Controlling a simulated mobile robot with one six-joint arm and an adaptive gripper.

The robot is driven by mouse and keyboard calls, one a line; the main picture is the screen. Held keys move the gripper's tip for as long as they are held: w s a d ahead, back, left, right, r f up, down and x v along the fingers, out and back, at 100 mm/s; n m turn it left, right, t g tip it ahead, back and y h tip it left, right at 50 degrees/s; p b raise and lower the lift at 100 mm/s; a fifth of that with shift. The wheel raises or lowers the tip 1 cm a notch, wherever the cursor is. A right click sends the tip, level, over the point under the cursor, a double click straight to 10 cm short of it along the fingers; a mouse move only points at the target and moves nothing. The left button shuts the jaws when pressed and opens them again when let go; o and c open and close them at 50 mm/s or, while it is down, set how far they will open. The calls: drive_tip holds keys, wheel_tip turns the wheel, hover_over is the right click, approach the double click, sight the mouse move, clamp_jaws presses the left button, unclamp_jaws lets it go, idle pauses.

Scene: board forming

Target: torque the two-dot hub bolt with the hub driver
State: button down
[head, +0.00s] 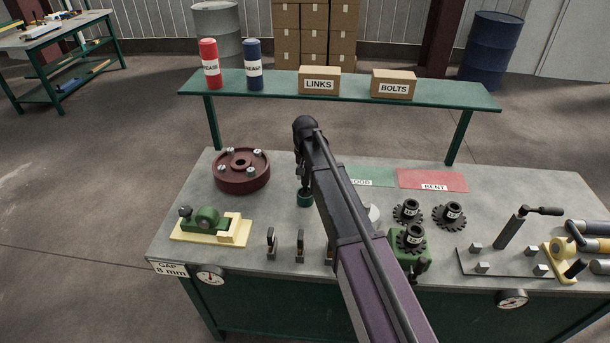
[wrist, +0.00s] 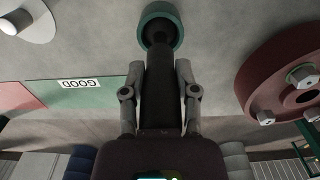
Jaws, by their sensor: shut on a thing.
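The dark red hub (head: 241,182) lies flat on the grey bench, with several bolt heads around its centre hole. It also shows at the right of the wrist view (wrist: 285,85). The dot marks are too small to read, so I cannot tell which is the two-dot hub bolt. My gripper (wrist: 160,78) is shut on the hub driver, a dark shaft with a teal collar (wrist: 162,16) at its far end. In the head view the collar (head: 305,199) hangs upright to the right of the hub, apart from it. I cannot tell whether it touches the bench.
A yellow and green fixture (head: 210,226) stands in front of the hub. Small upright pieces (head: 271,242) line the front edge. Green and red mats (head: 432,180), dark gears (head: 452,215) and a lever plate (head: 505,262) lie to the right. A raised shelf (head: 285,82) spans the back.

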drive_tip(key=shift+f+b, duration=0.55)
drive_tip(key=shift+f, duration=0.1)
drive_tip(key=shift+c, duration=1.5)
unclamp_jaws()
drive_tip(key=shift+r, duration=0.2)
wheel_tip(320, 180, up, 11)
drive_tip(key=p, duration=1.1)
drive_tip(key=shift+d, duration=0.1)
drive_tip(key=s+d+f+b, duration=0.3)
drive_tip(key=s+d, duration=0.8)
drive_tip(key=s, duration=0.1)
drive_tip(key=s+d+f+b, duration=0.3)
drive_tip(key=s+d, duration=0.8)
drive_tip(key=s, duration=0.2)
drive_tip(key=shift+s+f+n, duration=0.3)
drive_tip(key=shift+f, duration=0.1)
